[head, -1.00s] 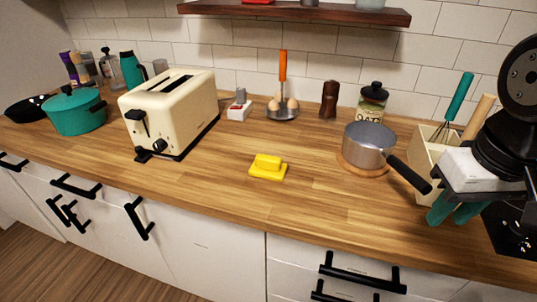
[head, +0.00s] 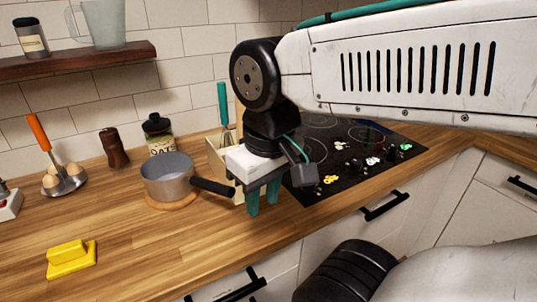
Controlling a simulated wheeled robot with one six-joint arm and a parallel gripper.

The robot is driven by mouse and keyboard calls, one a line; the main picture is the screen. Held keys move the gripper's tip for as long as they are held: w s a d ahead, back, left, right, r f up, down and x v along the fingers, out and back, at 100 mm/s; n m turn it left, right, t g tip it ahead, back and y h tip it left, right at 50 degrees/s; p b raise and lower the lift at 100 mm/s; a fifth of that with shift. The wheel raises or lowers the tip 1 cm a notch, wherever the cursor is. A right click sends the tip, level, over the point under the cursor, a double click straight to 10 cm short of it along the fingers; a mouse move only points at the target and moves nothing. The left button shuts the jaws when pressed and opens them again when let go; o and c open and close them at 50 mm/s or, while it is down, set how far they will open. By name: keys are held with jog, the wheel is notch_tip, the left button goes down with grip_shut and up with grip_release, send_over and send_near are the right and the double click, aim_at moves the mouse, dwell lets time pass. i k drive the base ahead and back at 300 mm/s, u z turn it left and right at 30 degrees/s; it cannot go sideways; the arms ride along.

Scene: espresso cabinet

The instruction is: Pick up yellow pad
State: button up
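The yellow pad (head: 71,259) lies flat on the wooden counter at the lower left of the head view. It is a square yellow piece with a raised block on top. My gripper (head: 262,204) has two teal fingers pointing down. They stand apart with a small gap and nothing between them. It hangs near the counter's front edge, well to the right of the yellow pad and in front of the pot handle.
A grey pot (head: 166,180) with a black handle sits on a round wooden board. A wooden utensil box (head: 217,160) stands behind my gripper, with a black cooktop (head: 340,165) to its right. The counter around the yellow pad is clear.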

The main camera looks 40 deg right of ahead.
aim_at(75, 256)
jog(key=u, duration=1.2)
jog(key=k, duration=0.55)
jog(key=u, duration=0.95)
jog(key=i, duration=1)
jog(key=z, duration=0.7)
jog(key=i, duration=0.3)
jog(key=z, duration=0.25)
